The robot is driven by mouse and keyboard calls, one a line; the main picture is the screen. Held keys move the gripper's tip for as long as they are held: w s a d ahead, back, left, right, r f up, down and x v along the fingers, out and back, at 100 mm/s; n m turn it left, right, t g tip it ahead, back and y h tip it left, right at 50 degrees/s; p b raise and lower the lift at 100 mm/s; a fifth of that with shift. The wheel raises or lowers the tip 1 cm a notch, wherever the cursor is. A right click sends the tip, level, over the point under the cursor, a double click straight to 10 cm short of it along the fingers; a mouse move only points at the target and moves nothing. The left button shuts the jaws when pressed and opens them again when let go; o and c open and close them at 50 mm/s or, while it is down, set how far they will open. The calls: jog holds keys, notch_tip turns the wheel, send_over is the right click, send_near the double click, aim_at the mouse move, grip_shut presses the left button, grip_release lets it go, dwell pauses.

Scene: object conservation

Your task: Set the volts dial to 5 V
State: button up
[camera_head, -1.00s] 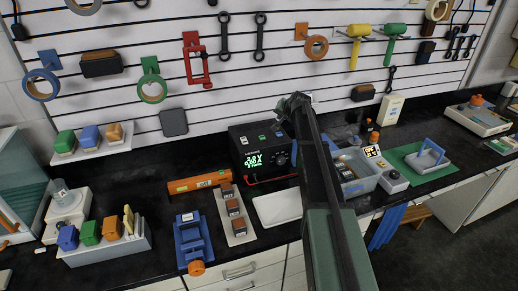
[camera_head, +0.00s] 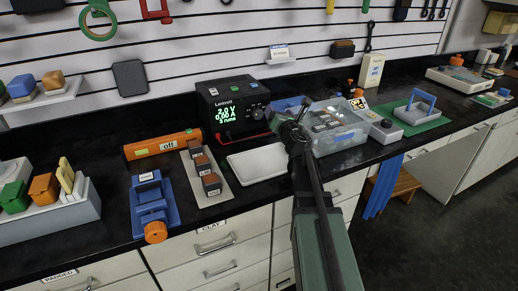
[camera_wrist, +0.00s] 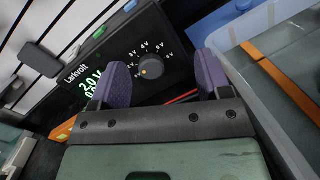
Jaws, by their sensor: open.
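The black Larkvolt power supply (camera_head: 236,108) stands at the back of the bench, its green display (camera_head: 226,112) reading 2.0 V at the top. In the wrist view, the round volts dial (camera_wrist: 151,67) sits on the dark panel among white voltage marks, with a small yellow mark at its lower left. My gripper (camera_wrist: 163,78) is open, its two purple fingers apart on either side of the dial in the picture. Nothing shows between them but the panel behind. Whether the fingers touch the panel cannot be told. In the head view my gripper (camera_head: 288,120) is right of the supply's front.
A white tray (camera_head: 258,163) lies in front of the supply. An orange bar labelled off (camera_head: 163,145) and a blue clamp (camera_head: 153,205) lie to the left.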

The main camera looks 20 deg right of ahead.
aim_at(259, 116)
jog(key=s+a+f+n+y, duration=0.1)
jog(key=n, duration=0.1)
jog(key=a+f+n+y+b, duration=0.1)
jog(key=f+n, duration=0.1)
jog(key=s+a+f+n, duration=0.1)
jog(key=f+n, duration=0.1)
jog(key=n, duration=0.1)
jog(key=shift+s+a+g+y, duration=0.2)
jog(key=shift+s+g+y, duration=0.1)
jog(key=shift+s+y, duration=0.1)
jog(key=shift+a+r, duration=0.1)
jog(key=shift+r, duration=0.1)
jog(key=shift+w+r, duration=0.1)
jog(key=shift+w, duration=0.45)
jog(key=w, duration=1)
jog(key=c, duration=0.9)
